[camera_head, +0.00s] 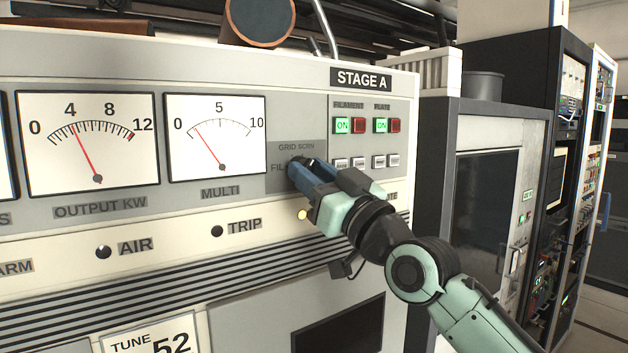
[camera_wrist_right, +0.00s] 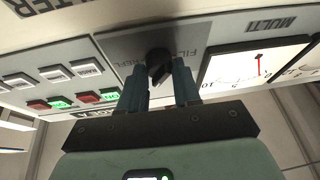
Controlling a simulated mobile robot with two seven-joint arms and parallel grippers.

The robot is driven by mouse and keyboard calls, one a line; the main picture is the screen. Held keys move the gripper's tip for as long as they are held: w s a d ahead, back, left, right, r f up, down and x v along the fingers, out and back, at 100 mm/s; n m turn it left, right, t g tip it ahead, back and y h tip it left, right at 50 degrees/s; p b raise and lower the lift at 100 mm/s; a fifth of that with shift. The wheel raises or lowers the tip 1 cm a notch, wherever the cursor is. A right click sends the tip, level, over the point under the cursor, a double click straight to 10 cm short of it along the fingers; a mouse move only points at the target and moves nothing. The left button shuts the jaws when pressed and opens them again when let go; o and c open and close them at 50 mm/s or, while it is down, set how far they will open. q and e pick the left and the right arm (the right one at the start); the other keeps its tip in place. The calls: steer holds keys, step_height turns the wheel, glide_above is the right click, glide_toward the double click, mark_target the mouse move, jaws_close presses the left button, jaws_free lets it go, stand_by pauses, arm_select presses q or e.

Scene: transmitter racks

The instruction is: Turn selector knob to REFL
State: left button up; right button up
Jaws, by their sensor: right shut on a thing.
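The selector knob (camera_wrist_right: 158,64) is black and sits on a grey square plate (camera_head: 283,154) right of the MULTI meter. In the head view the plate shows the words GRID SCRN and part of FIL; my gripper covers most of the knob and the plate's lower right. My right gripper (camera_head: 299,172) reaches the plate from the lower right. In the wrist view its two blue fingers (camera_wrist_right: 158,82) stand on either side of the knob, shut on it. Lettering beside the left finger is partly hidden. I cannot tell which label the knob points to. My left gripper is not in view.
The MULTI meter (camera_head: 216,137) and the OUTPUT KW meter (camera_head: 88,144) are left of the plate. Green and red FILAMENT and PLATE buttons (camera_head: 368,125) and white buttons are close on the right. A yellowish lamp (camera_head: 304,214) sits just below my gripper.

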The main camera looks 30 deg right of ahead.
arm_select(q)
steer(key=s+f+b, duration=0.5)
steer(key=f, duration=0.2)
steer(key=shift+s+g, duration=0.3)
arm_select(e)
steer(key=shift+s+a+r+m+g+h, duration=0.1)
steer(key=shift+a+m+g+h, duration=0.1)
steer(key=shift+m+h, duration=1.8)
steer(key=shift+w+a+r+m+g+h, duration=0.15)
steer(key=shift+m+h, duration=0.5)
steer(key=shift+m, duration=2.6)
steer(key=shift+s+a+f+m+g+h, duration=0.2)
steer(key=shift+m+h, duration=1.15)
steer(key=shift+m, duration=1.3)
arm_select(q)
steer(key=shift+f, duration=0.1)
arm_select(e)
steer(key=shift+d+r+m, duration=0.15)
steer(key=shift+m, duration=0.15)
steer(key=o, duration=1)
steer(key=shift+o, duration=0.2)
arm_select(q)
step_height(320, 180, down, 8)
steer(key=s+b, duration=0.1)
steer(key=b, duration=0.7)
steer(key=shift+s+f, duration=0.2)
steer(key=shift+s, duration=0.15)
arm_select(e)
steer(key=v, duration=1.3)
